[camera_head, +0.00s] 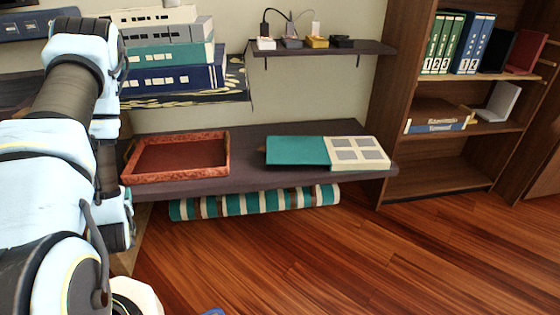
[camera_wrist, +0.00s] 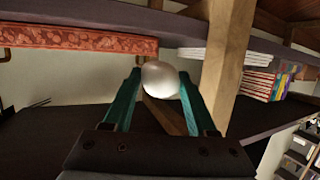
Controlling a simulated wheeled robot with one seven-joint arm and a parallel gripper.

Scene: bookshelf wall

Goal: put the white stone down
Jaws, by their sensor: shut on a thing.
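The white stone (camera_wrist: 161,79) is smooth and rounded and shows in the wrist view between the two teal fingers of my gripper (camera_wrist: 160,85). The fingers are shut on it near their tips. In the head view my arm fills the left side, and neither the fingertips nor the stone can be made out there.
A low dark shelf (camera_head: 240,180) holds a red tray (camera_head: 180,157) and an open teal-covered book (camera_head: 298,150). A striped roll (camera_head: 255,202) lies below it. A wooden post (camera_wrist: 228,60) stands close behind the stone in the wrist view. The floor (camera_head: 350,260) at right is clear.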

